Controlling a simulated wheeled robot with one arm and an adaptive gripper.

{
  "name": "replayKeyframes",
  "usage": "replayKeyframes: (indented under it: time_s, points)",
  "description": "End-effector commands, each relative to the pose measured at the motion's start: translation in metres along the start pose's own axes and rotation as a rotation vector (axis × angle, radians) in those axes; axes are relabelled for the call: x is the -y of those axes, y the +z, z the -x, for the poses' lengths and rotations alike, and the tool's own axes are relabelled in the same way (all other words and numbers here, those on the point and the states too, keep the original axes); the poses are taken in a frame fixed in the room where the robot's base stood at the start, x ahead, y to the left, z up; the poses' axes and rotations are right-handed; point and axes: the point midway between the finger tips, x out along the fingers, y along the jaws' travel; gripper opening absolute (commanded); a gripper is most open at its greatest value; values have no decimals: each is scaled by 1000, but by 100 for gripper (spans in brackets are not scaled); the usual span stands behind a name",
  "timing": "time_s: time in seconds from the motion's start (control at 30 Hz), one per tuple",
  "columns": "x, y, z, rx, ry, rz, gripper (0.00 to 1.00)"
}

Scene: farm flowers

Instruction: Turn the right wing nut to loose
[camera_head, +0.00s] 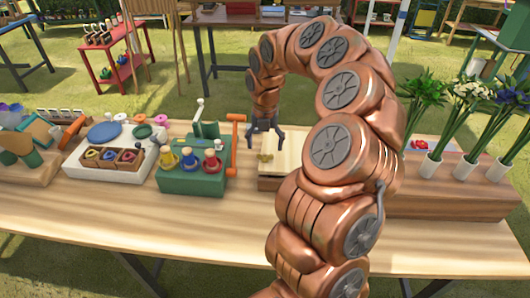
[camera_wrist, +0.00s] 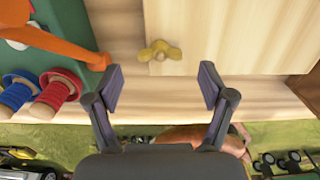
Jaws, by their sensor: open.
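A brass-yellow wing nut (camera_wrist: 160,50) sits on a pale wooden board (camera_wrist: 240,40) in the wrist view. It also shows small in the head view (camera_head: 266,157), near the board's left part. No second wing nut is visible; my arm hides the board's right part in the head view, so I cannot tell whether this is the right one. My gripper (camera_wrist: 162,88) is open and empty, fingers spread wide and pointing down. In the wrist view the wing nut lies beyond the fingertips, roughly centred between them and not touched. In the head view my gripper (camera_head: 266,138) hangs above the board.
A green box (camera_head: 195,178) with colored spools stands just left of the board, with an orange crank (camera_head: 235,130) between them. Further left is a white tray (camera_head: 105,172). Vases of flowers (camera_head: 465,165) stand on a wooden block at right. The table's front strip is clear.

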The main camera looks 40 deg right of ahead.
Motion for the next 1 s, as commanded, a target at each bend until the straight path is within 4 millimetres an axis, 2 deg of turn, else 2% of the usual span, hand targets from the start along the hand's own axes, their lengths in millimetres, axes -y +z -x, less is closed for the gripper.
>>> replayKeyframes:
  time_s: [0.03, 0.2, 0.4, 0.6, 1.0]
  points:
    - [-1, 1, 11, 5, 3, 1, 81]
    - [-1, 1, 42, 3, 3, -1, 81]
    - [0, 0, 63, -1, 1, 0, 81]
    - [0, 0, 71, -2, 1, 0, 81]
    - [0, -1, 71, -3, 0, 1, 81]
